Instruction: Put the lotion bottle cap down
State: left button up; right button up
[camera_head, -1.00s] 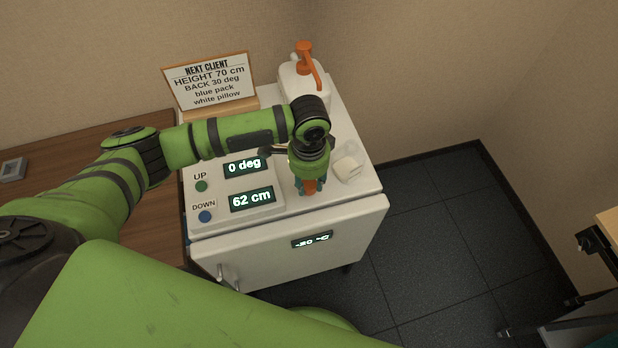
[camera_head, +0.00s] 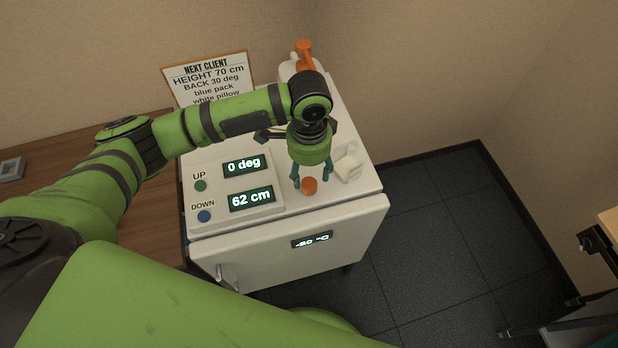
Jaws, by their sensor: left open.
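The lotion bottle cap (camera_head: 309,185) is a small orange piece standing on the white top of the cabinet, near its front edge. My left gripper (camera_head: 310,182) is above it with its teal fingers spread open, one on each side of the cap and apart from it. The gripper holds nothing. The white lotion bottle (camera_head: 287,70) with an orange pump top (camera_head: 304,55) stands at the back of the cabinet top, partly hidden by my left arm. My right gripper is not in view.
A control box (camera_head: 235,185) with UP and DOWN buttons and displays sits left of the cap. A small white block (camera_head: 347,168) lies close on the right. A sign (camera_head: 207,78) stands behind. The cabinet (camera_head: 290,252) has a front display; the dark floor right of it is clear.

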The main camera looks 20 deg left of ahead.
aim_at(309, 183)
pick_arm(q)
notch_tip(309, 183, up, 8)
jog(key=shift+f+b, duration=0.25)
jog(key=shift+b, duration=0.1)
dwell(1.1)
